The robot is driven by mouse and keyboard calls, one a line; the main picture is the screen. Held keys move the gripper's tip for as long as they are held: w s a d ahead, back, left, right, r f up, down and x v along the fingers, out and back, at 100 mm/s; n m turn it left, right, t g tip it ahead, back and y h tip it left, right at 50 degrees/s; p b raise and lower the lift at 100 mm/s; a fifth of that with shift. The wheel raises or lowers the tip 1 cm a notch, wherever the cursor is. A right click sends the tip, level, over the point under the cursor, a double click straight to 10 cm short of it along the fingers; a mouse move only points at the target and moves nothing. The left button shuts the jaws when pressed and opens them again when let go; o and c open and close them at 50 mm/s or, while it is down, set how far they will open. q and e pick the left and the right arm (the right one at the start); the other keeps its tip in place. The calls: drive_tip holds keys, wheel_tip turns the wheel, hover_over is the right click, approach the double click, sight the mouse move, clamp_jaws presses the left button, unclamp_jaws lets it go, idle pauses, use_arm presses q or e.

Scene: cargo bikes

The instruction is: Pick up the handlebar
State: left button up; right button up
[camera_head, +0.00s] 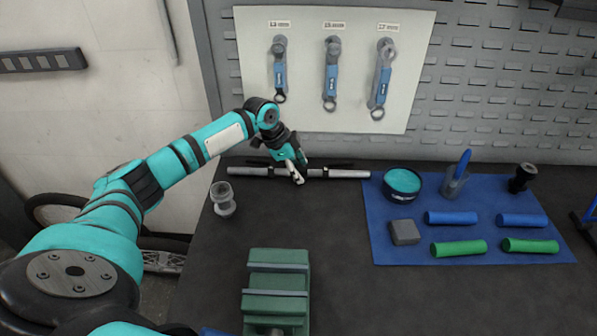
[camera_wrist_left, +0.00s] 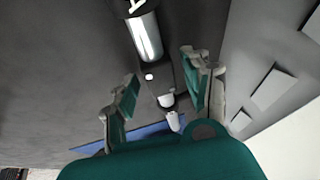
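The handlebar (camera_head: 342,173) is a silver bar with black parts around its middle. It lies left to right near the back of the dark workbench. My left gripper (camera_head: 294,172) is over the middle of the bar and hides part of it. In the left wrist view the two fingers of my left gripper (camera_wrist_left: 160,95) stand apart, with the handlebar (camera_wrist_left: 147,38) running lengthwise in the gap between them. A gap shows on both sides of the bar, and I see no clear grip. My right gripper is not in view.
A blue mat (camera_head: 385,240) at right holds a teal-topped tin (camera_head: 402,183), a cup, a grey block and several blue and green grips. A green vise-like block (camera_head: 277,285) is in front, a small glass jar (camera_head: 223,200) at left. A pegboard wall stands behind.

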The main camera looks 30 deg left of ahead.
use_arm(q)
clamp_jaws()
drive_tip(key=shift+r, duration=0.15)
